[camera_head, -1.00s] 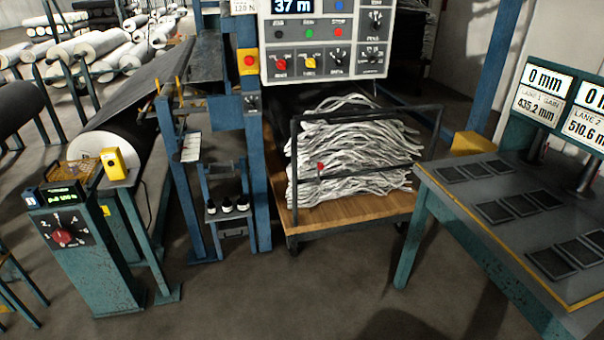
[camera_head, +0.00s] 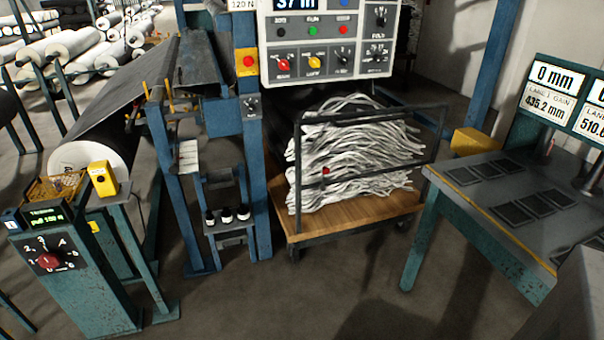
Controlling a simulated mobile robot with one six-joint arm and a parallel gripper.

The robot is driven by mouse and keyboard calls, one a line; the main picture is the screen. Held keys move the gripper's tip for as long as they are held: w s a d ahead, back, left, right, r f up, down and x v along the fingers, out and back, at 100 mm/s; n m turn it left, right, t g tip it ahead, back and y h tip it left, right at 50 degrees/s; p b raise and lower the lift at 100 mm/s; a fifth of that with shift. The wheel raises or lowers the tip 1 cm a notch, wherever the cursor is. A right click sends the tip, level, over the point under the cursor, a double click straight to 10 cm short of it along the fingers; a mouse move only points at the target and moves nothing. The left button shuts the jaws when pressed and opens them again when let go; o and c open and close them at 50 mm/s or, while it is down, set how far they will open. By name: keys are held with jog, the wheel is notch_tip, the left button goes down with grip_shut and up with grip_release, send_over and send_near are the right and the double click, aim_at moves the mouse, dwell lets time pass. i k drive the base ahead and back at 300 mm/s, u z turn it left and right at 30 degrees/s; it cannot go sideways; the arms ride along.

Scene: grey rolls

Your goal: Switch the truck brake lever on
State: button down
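The truck is a low cart with a wooden deck (camera_head: 345,224), a dark tube frame and small wheels. It carries a heap of pale grey strips (camera_head: 355,145). A small red knob (camera_head: 326,171) shows at the front of the heap, near the cart's front rail. It may be the end of the brake lever; its shaft and position cannot be made out. My gripper is not in view.
A green bench (camera_head: 466,215) stands right of the cart, and a blue machine frame (camera_head: 258,190) stands left. A control panel (camera_head: 328,45) hangs above. A green dial post (camera_head: 75,285) is at lower left. The floor (camera_head: 320,295) before the cart is clear.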

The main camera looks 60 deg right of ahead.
aim_at(326, 170)
jog(key=i, duration=1)
jog(key=z, duration=0.2)
